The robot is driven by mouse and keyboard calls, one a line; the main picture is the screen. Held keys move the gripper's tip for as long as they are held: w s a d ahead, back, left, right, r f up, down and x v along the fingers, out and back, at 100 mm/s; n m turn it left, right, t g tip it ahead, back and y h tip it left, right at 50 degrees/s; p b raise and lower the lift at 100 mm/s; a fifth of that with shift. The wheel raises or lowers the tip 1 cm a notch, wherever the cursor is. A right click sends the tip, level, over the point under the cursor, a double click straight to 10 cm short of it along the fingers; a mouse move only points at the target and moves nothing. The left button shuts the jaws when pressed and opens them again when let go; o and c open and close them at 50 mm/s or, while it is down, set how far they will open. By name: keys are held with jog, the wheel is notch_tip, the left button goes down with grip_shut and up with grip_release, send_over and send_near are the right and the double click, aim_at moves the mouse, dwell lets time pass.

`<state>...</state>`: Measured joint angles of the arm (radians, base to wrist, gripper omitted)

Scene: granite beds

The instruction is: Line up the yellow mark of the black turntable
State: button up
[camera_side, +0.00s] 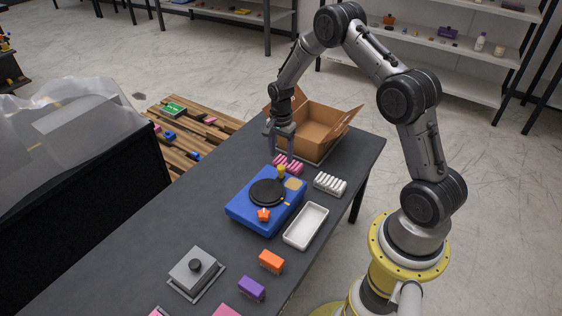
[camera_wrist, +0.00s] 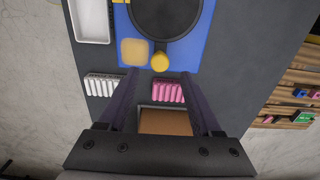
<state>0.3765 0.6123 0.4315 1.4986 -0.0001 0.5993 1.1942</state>
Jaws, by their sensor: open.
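The black turntable (camera_side: 267,192) is a round disc on a blue base (camera_side: 240,212). It also shows cut off at the top of the wrist view (camera_wrist: 165,14). A yellow knob (camera_side: 281,171) stands at the disc's rim on the side nearest my gripper; it shows in the wrist view (camera_wrist: 159,61) too. A small yellow patch (camera_side: 285,204) lies on the base's right side. I cannot tell which is the mark. My gripper (camera_side: 281,154) is open and empty, above the table past the knob end of the base. In the wrist view its fingers (camera_wrist: 159,76) point toward the knob, apart from it.
An orange star-shaped knob (camera_side: 263,214) and a tan square (camera_side: 294,184) are on the base. Pink (camera_side: 288,165) and white (camera_side: 330,184) ribbed pieces, a white tray (camera_side: 305,226) and an open carton (camera_side: 318,128) stand close by. The table's left middle is clear.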

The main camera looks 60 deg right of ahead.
notch_tip(320, 180, up, 9)
dwell(0.3)
jog(key=shift+r, duration=0.1)
jog(key=s+a+r+n+t, duration=0.2)
jog(key=a+r, duration=0.3)
jog(key=r, duration=0.6)
jog(key=s+a+r+n+t, duration=0.25)
jog(key=a+r, duration=0.35)
jog(key=r, duration=0.4)
jog(key=s+a+r+n+t, duration=0.1)
jog(key=s+a+r+n, duration=0.2)
jog(key=s, duration=0.6)
jog(key=s+a+r+n+t, duration=0.1)
jog(key=s+a+n, duration=0.3)
jog(key=s, duration=0.5)
jog(key=s+f+n, duration=0.4)
jog(key=n, duration=0.2)
jog(key=shift+s+d+f+g, duration=0.3)
jog(key=shift+d+g, duration=0.1)
jog(key=shift+g, duration=0.05)
jog(key=shift+n, duration=0.25)
